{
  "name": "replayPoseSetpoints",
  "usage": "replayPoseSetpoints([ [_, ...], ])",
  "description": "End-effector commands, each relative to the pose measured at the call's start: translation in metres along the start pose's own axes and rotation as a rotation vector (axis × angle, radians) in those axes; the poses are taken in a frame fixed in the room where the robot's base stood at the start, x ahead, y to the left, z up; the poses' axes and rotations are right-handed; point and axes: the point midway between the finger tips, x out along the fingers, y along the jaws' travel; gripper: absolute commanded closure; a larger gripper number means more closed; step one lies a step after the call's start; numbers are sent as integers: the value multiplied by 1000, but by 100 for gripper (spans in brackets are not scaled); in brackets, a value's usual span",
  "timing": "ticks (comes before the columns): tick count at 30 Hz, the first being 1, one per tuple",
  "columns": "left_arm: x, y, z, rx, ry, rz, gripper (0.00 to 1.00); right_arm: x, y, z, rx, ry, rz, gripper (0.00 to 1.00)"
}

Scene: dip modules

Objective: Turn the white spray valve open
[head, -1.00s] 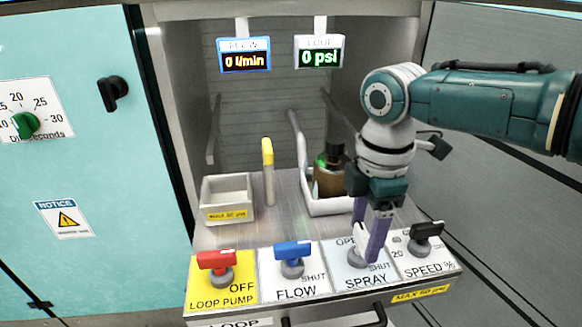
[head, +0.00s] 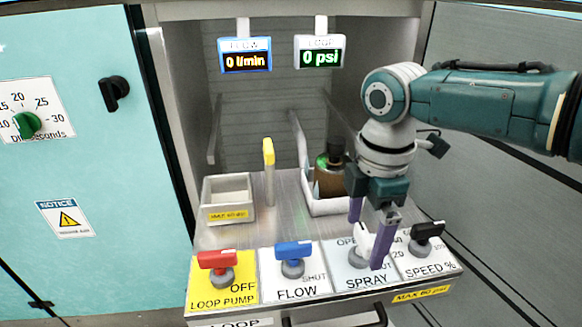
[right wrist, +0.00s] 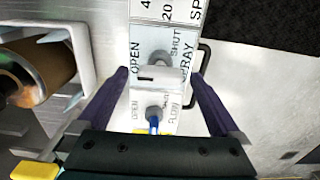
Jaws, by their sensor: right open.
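The white spray valve (head: 363,241) is on the SPRAY panel, between the FLOW and SPEED % panels. In the right wrist view its white handle (right wrist: 158,76) sits on a grey round base, between the OPEN and SHUT labels. My right gripper (head: 368,238) is open around the handle, one finger behind and one in front, partly hiding the valve and its label. In the right wrist view, my right gripper (right wrist: 162,78) has a finger on each side of the handle, with visible gaps. My left gripper is not in view.
The blue flow handle (head: 293,251) and red loop pump handle (head: 217,260) are to the left. The black speed knob (head: 427,232) is close on the right. A yellow-tipped post (head: 268,170) and a white bin (head: 228,200) stand behind. The displays read 0 l/min and 0 psi.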

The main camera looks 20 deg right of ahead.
Motion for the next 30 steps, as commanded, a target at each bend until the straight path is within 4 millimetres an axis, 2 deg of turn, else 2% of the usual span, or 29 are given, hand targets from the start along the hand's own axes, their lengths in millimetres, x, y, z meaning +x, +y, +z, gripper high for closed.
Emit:
replayPoseSetpoints([
  [5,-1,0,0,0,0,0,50,-1,0,1,1,-1,0,0],
  [8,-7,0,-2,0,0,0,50,-12,0,1,0,-1,1,0],
  [15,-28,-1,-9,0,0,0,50,-61,1,1,-1,-1,3,0],
  [21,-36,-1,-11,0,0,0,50,-91,0,0,0,0,1,0],
  [25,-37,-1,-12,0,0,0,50,-99,0,0,1,0,0,0],
  [30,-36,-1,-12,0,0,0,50,-99,0,0,1,-1,-1,0],
])
